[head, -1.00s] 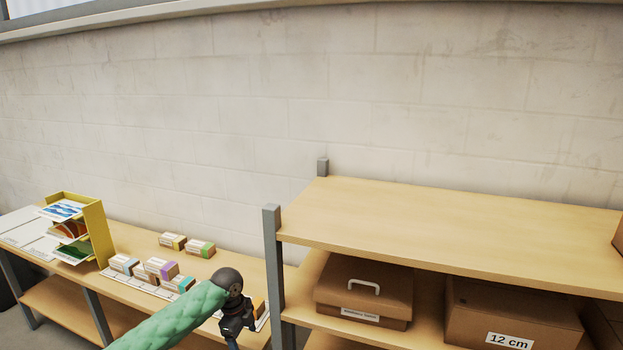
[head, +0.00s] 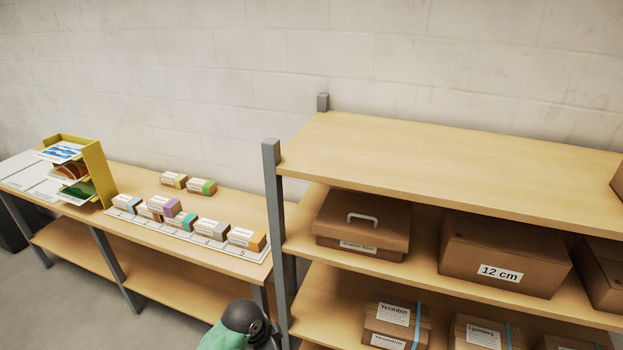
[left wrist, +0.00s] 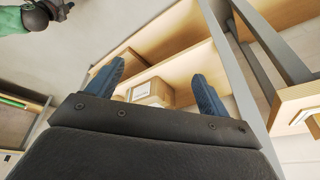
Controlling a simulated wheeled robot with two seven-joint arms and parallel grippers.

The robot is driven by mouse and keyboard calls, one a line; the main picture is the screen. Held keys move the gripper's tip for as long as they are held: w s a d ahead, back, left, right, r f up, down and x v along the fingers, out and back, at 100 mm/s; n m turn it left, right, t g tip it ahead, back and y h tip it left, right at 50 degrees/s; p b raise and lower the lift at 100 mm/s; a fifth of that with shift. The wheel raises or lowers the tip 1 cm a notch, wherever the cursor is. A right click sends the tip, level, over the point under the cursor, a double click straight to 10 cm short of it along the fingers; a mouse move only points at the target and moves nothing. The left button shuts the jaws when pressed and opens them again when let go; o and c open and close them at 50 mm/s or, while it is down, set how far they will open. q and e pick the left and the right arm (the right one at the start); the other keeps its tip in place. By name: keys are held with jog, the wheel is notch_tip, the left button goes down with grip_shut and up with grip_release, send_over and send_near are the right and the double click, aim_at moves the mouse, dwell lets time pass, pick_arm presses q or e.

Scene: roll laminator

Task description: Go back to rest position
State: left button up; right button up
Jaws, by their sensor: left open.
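My left gripper (left wrist: 158,70) shows in the left wrist view with its two blue fingers spread apart and nothing between them. Behind the fingers are wooden shelves with a labelled carton (left wrist: 150,92). In the head view only a dark joint and a bit of green sleeve of my arm show at the bottom edge, in front of the shelf rack (head: 283,215); no fingers show there. My right gripper's fingers show in neither view. A dark joint and a green sleeve of mine are at the upper left of the left wrist view.
The rack holds a lidded brown box (head: 362,222), a "12 cm" box (head: 505,255) and smaller cartons below. Its top board (head: 450,155) is mostly bare. The left bench (head: 140,212) carries a yellow sorter (head: 97,172), several small boxes and a white strip (head: 225,248).

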pick_arm(q)
jog(key=s+a+r+n+t+y, duration=0.1)
jog(key=s+a+n+y, duration=0.1)
jog(key=s+a+n, duration=0.65)
jog(key=s+a+r+n+t+y, duration=0.1)
jog(key=s+a+n, duration=0.2)
jog(key=s, duration=1)
notch_tip(320, 180, down, 24)
jog(key=w+d+g, duration=0.1)
jog(key=w, duration=0.1)
jog(key=s+f+b, duration=0.1)
jog(key=s+f, duration=0.3)
jog(key=f, duration=0.9)
jog(key=s+f+g, duration=0.1)
jog(key=s+f, duration=0.3)
jog(key=f, duration=0.9)
jog(key=shift+s+d+b, duration=0.25)
jog(key=shift+s+b, duration=0.05)
jog(key=shift+b, duration=0.05)
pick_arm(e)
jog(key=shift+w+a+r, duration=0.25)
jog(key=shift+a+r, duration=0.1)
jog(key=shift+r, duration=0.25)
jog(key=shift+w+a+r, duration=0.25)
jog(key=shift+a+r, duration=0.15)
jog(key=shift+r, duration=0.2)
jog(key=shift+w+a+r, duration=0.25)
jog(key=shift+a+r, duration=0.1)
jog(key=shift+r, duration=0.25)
